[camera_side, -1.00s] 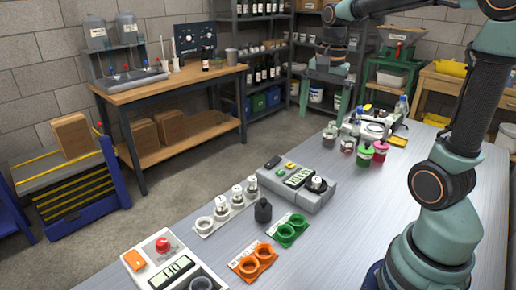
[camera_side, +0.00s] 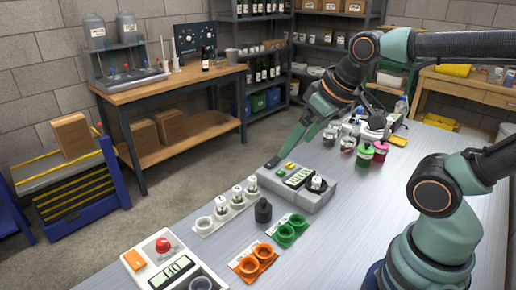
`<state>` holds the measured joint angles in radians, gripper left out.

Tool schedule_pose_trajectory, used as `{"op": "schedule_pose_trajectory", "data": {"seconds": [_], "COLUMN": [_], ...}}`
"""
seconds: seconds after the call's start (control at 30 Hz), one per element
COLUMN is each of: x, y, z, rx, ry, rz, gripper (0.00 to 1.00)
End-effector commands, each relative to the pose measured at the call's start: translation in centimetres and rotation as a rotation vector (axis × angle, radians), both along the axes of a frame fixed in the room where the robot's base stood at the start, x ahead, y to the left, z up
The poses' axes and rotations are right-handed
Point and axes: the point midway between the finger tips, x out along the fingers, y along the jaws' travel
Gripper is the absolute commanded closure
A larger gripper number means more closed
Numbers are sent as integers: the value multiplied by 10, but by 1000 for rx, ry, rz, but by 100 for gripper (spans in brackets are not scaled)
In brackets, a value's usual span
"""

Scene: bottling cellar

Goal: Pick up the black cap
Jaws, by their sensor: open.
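The black cap (camera_side: 263,211) is a small dark piece with a narrow top. It stands upright on the grey table (camera_side: 350,235), between the white holder strip and the green rings. My gripper (camera_side: 293,143) is open, above and behind the cap, over the back left part of the grey display unit (camera_side: 322,200). It is apart from the cap, with nothing seen between its fingers. Its fingertips are small and partly merge with the dark pad on the unit.
A white strip (camera_side: 207,229) with a ring and several white-topped pieces lies left of the cap. Green rings (camera_side: 290,229) and orange rings (camera_side: 257,262) lie in front. A panel with a red knob (camera_side: 163,245) is at front left. Colored jars (camera_side: 364,157) stand farther back.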

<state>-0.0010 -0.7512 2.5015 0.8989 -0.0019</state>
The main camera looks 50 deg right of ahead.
Motion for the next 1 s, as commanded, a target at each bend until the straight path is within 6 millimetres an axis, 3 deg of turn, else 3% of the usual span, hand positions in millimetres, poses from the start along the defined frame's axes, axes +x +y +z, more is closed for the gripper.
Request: {"op": "schedule_pose_trajectory", "data": {"seconds": [0.27, 0.57, 0.8, 1.0], "x": [9, 49, 79, 91], "y": [0, -1, -2, -2], "z": [-5, -38, -84, -114], "rx": [59, 266, 358, 380], "ry": [48, 231, 343, 382], "rz": [-119, -686, -1180, -1457], "gripper": [6, 6, 6, 6]}}
